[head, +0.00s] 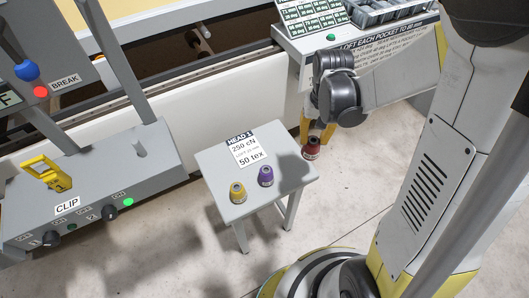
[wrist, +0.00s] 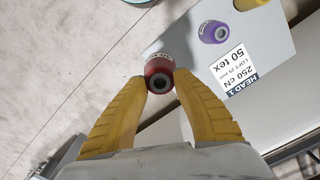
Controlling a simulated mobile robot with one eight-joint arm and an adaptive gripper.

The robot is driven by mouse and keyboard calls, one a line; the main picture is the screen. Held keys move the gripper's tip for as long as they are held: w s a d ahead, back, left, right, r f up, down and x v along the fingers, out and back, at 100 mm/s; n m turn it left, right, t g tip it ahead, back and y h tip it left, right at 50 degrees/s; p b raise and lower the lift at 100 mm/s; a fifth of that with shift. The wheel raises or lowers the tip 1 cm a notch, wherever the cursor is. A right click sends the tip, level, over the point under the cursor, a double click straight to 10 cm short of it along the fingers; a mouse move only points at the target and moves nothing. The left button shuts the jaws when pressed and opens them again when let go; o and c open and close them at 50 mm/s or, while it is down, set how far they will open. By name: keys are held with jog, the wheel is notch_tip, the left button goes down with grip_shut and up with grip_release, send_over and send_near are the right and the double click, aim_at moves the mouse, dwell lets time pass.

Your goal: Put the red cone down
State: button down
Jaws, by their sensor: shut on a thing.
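The red cone (head: 312,149) is held between the yellow fingertips of my gripper (head: 317,132), at the right edge of the small grey table (head: 215,168) in the head view. In the wrist view the red cone (wrist: 158,64) sits between both fingers, near the table edge. Whether its base touches the table cannot be told. A purple cone (head: 265,176) and a yellow cone (head: 237,192) stand upright on the table, left of my gripper. The purple cone also shows in the wrist view (wrist: 213,32).
A white label (head: 247,147) reading "HEAD 1" lies on the table's back part. A grey control box (head: 90,200) with a yellow clip handle (head: 45,172) is at left. A panel with trays (head: 350,20) is at the back right. Bare table top shows around the cones.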

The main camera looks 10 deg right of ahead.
jog(key=s+d+m, duration=0.2)
jog(key=s+d, duration=0.1)
jog(key=s, duration=0.3)
jog(key=shift+m, duration=0.5)
jog(key=shift+w+a+f+b, duration=1.1)
jog(key=shift+w+f, duration=0.35)
jog(key=shift+f, duration=0.55)
jog(key=shift+w+a+f+b, duration=1.1)
jog(key=shift+w+f, duration=0.3)
jog(key=shift+f, duration=0.55)
jog(key=shift+w+a+f+b, duration=1.1)
jog(key=shift+w+f, duration=0.35)
jog(key=shift+f, duration=0.55)
jog(key=shift+d, duration=0.1)
jog(key=shift+f, duration=0.15)
jog(key=c, duration=1)
grip_release()
jog(key=shift+c, duration=0.2)
